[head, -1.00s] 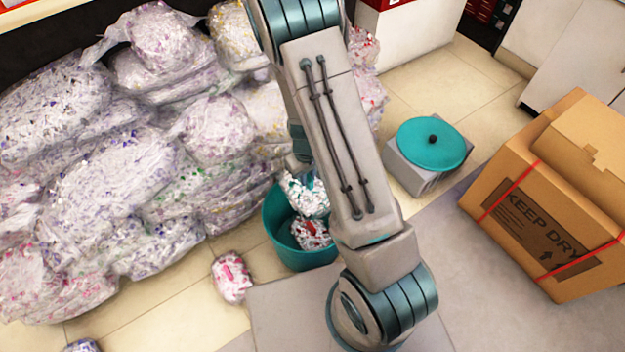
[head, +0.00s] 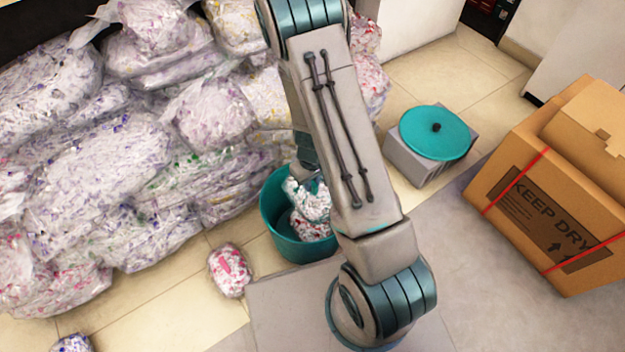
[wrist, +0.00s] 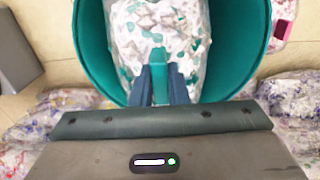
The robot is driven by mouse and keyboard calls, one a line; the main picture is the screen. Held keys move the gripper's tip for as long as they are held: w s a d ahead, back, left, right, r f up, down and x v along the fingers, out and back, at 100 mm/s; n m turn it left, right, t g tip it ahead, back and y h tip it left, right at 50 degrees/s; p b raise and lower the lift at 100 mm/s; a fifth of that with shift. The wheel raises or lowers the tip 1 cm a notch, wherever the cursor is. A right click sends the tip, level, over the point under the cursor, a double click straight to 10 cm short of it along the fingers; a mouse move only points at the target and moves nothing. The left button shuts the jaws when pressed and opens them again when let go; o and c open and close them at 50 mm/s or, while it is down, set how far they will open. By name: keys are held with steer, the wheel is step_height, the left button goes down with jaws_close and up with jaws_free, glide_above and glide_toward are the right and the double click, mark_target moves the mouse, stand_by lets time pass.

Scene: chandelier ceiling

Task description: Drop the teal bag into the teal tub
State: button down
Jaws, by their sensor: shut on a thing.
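The teal bag (head: 309,199) is clear plastic with white and teal shreds. It is at the mouth of the teal tub (head: 274,228), on the floor at centre. My gripper (wrist: 160,84) is shut on the teal bag, which also shows in the wrist view (wrist: 135,30), with a teal piece between the fingers. In the wrist view the tub's wall (wrist: 238,45) curves around the bag on both sides. A red-flecked bag (head: 312,229) lies in the tub below the teal bag. My arm hides the tub's right part. I cannot tell whether the two bags touch.
A big heap of shred bags (head: 100,150) fills the left. A small red-flecked bag (head: 230,270) lies on the floor left of the tub. A teal lid (head: 436,132) rests on a grey block (head: 420,165). A cardboard box (head: 550,200) stands at right.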

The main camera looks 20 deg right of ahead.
steer(key=c, duration=1.3)
jaws_free()
steer(key=shift+r, duration=0.1)
step_height(320, 180, up, 14)
steer(key=p, duration=0.6)
steer(key=shift+p, duration=0.3)
steer(key=s+a+r+m+t+y+p, duration=0.15)
steer(key=r+p, duration=0.55)
steer(key=r, duration=0.7)
steer(key=s+a+r+p, duration=0.15)
steer(key=r+p, duration=0.55)
steer(key=r, duration=0.7)
steer(key=s+d+r+p, duration=0.1)
steer(key=s+r+p, duration=0.2)
steer(key=r, duration=0.5)
steer(key=s+d+r+m+t+h+p, duration=0.1)
steer(key=s+r+p, duration=0.3)
steer(key=r, duration=0.4)
steer(key=s+d+r+m+p, duration=0.1)
steer(key=s+r+p, duration=0.2)
steer(key=r+p, duration=0.3)
steer(key=shift+h+v, duration=0.25)
steer(key=shift+v, duration=0.95)
